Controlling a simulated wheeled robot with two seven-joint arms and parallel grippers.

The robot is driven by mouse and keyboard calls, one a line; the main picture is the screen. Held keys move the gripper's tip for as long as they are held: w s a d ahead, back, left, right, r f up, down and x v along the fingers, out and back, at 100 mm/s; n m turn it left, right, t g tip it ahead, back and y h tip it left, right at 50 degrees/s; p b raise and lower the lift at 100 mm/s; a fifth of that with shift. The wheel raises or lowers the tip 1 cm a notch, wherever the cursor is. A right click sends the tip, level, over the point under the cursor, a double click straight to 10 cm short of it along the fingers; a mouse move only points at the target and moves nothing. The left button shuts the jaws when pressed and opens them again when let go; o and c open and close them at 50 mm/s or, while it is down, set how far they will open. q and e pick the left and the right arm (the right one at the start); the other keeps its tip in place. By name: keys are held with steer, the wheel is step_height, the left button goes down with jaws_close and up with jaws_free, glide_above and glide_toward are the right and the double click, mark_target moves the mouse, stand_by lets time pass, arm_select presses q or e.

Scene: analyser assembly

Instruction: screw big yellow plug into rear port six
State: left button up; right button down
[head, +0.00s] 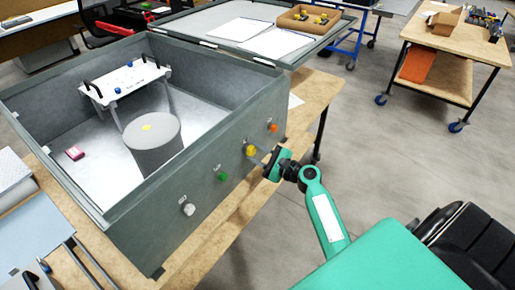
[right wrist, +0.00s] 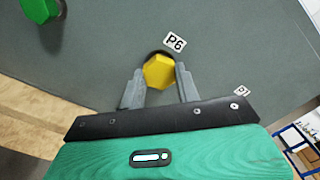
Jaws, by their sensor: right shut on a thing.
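The big yellow plug (head: 251,150) is at the outer wall of the grey analyser box (head: 150,232), in the row of coloured plugs. In the right wrist view the yellow plug's hexagonal head (right wrist: 158,72) sits just below the P6 label (right wrist: 175,43). My right gripper (head: 259,153) has its fingers on both sides of the head and is shut on it; the fingers also show in the right wrist view (right wrist: 160,82). The plug covers the port, so its depth and thread cannot be seen. My left gripper is not in view.
A green plug (head: 222,175) and a white plug (head: 188,209) are on the same wall to the left, an orange plug (head: 272,127) to the right. The open box holds a grey cylinder (head: 153,150) and a white bracket (head: 125,80).

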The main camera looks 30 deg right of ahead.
steer(key=m+p, duration=0.5)
steer(key=shift+r, duration=0.25)
steer(key=m+p, duration=0.8)
steer(key=shift+m, duration=0.4)
steer(key=m+p, duration=0.4)
steer(key=m, duration=0.1)
steer(key=shift+w, duration=0.1)
steer(key=shift+f+m+p, duration=0.2)
steer(key=shift+m+p, duration=0.4)
steer(key=shift+m, duration=0.3)
steer(key=c, duration=1.1)
jaws_free()
